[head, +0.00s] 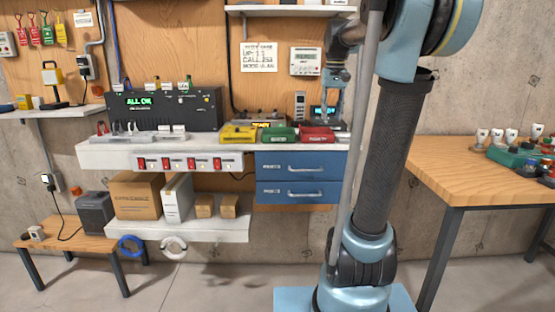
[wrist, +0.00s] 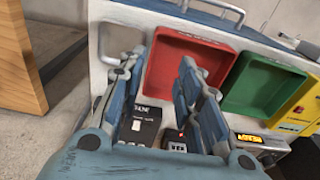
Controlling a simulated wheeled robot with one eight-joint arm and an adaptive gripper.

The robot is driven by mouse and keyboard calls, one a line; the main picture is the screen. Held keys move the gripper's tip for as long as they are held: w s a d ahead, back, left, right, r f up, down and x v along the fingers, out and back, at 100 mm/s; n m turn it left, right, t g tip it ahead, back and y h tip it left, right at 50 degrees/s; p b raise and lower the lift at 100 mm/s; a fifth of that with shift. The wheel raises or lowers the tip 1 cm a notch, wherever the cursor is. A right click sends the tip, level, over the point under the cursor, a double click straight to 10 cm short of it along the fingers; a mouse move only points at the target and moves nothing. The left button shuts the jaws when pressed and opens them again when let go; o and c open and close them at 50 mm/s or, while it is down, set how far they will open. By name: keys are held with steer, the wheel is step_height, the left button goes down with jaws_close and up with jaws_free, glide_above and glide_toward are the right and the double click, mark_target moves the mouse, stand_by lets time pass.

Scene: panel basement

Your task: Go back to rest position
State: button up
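My gripper (head: 328,118) points down over the right end of the white wall counter (head: 120,155) in the head view. In the wrist view its two blue-grey fingers (wrist: 160,65) are spread apart, with nothing between the tips. A red tray (wrist: 185,65) lies below and beyond the fingers; it also shows in the head view (head: 317,135). A black labelled box (wrist: 140,125) is partly hidden behind the fingers. My arm stands tall at the right of the head view and hides part of the wall.
Green (head: 280,134) and yellow (head: 238,133) trays lie left of the red one. Blue drawers (head: 298,178) hang below, closed. A black panel unit (head: 170,108) stands at the counter's back. A shelf (head: 290,9) is above. A wooden table (head: 475,165) stands right.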

steer(key=s+f+t, duration=0.1)
steer(key=s+f, duration=2.7)
steer(key=f, duration=0.2)
steer(key=shift+a, duration=0.45)
steer(key=shift+w+f, duration=0.25)
steer(key=shift+w, duration=0.1)
steer(key=shift+c, duration=0.4)
